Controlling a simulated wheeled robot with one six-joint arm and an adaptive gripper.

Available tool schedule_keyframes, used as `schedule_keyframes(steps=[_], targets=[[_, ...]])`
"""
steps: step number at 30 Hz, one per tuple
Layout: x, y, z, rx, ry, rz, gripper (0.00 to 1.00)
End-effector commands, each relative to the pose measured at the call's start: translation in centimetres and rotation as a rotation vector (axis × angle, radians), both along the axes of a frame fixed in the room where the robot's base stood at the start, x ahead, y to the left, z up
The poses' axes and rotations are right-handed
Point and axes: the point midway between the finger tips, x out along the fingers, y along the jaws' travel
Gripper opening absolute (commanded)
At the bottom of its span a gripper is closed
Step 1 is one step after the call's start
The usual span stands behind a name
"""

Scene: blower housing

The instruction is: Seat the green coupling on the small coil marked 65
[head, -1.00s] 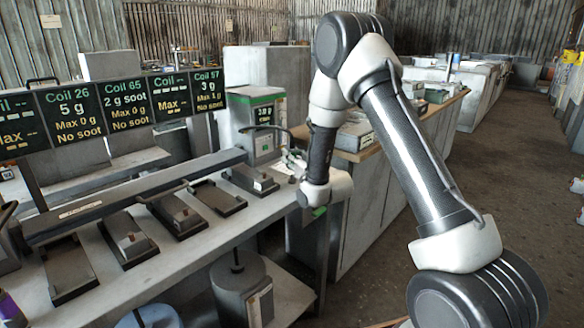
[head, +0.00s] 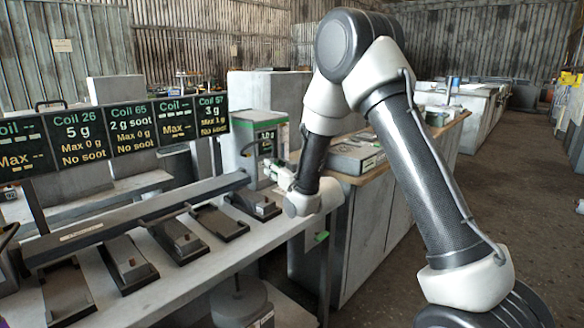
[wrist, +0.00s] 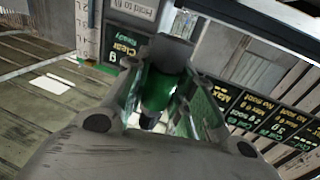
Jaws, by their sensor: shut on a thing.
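In the wrist view the green coupling (wrist: 158,92) sits between the fingers of my gripper (wrist: 165,82), which is shut on it. A dark grey piece shows at its far end. In the head view my gripper (head: 277,174) is small, above the far end of the bench, by the green-topped box; the coupling cannot be made out there. The sign for Coil 65 (head: 130,122) reads "2 g soot, Max 0 g, No soot". By the order of signs, the small coil 65 (head: 178,238) is the block on the middle tray; its own marking is too small to read.
Nearby trays hold other blocks, one nearer (head: 129,262) and one farther (head: 256,203). The tray between (head: 219,222) looks empty. A long grey bar (head: 130,215) runs behind the trays. The green-topped instrument box (head: 262,138) stands close behind my gripper.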

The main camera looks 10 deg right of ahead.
Motion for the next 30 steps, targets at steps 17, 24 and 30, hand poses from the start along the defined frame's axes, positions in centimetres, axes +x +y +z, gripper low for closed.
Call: schedule_keyframes(steps=[17, 24, 30], targets=[[-14.8, 26.0, 1.6, 0.028, 0.001, 0.36, 0.0], [-18.7, 28.7, 1.5, 0.027, 0.006, 0.376, 0.0], [-18.6, 27.2, 1.0, 0.013, 0.011, 0.311, 0.0]])
